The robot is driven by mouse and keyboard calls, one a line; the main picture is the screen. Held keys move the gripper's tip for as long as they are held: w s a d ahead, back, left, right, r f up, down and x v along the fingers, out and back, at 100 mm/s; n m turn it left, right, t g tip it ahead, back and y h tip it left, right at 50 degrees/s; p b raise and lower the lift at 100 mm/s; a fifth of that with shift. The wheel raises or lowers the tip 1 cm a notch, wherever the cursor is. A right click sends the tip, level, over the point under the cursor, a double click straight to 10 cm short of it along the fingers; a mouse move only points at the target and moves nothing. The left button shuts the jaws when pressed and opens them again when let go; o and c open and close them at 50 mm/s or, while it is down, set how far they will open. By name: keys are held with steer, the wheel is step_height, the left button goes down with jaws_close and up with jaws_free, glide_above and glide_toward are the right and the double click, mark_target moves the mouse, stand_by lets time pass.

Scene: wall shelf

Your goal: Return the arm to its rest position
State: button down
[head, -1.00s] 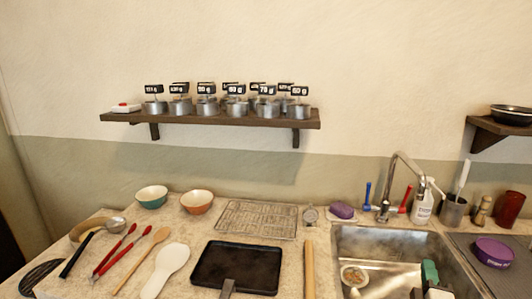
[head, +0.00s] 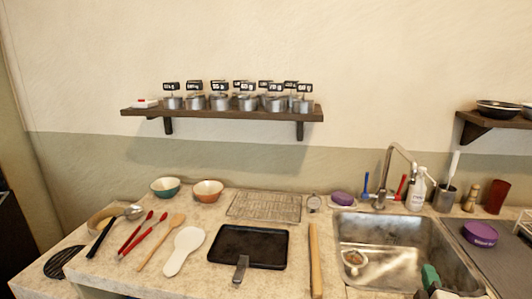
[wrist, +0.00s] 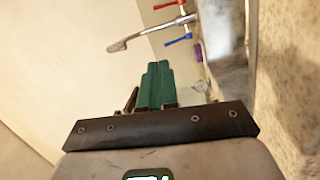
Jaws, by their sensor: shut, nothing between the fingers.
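My gripper (head: 430,276) shows at the bottom right of the head view, in front of the lower right part of the sink. In the wrist view its green fingers (wrist: 157,86) are together, with nothing between them. The rest of my arm is mostly out of the head view. The wrist view shows the tap (wrist: 150,33) beyond the fingertips, apart from them.
The sink (head: 345,228) holds a small round item (head: 353,258). A black pan (head: 240,246), utensils and two bowls (head: 166,187) lie on the worktop at left. A wall shelf (head: 225,113) carries several labelled metal pots. A purple tub (head: 480,233) stands right.

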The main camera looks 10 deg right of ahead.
steer(key=s+a+f+m+g+y, duration=0.2)
steer(key=s+a+f+m+g, duration=0.15)
steer(key=s+f, duration=0.3)
steer(key=s+a+f+m+g+y, duration=0.2)
steer(key=s+f+m+g+y, duration=0.1)
steer(key=s+f+g, duration=0.4)
steer(key=s+a+f+m+g+y, duration=0.1)
steer(key=s+a+f+m+g, duration=0.1)
steer(key=s+a, duration=0.4)
steer(key=s+a+f+m+g+y, duration=0.2)
steer(key=s+a, duration=0.4)
steer(key=s, duration=1)
steer(key=shift+a+m+g, duration=0.2)
steer(key=shift+m+g, duration=0.45)
steer(key=shift+f, duration=0.1)
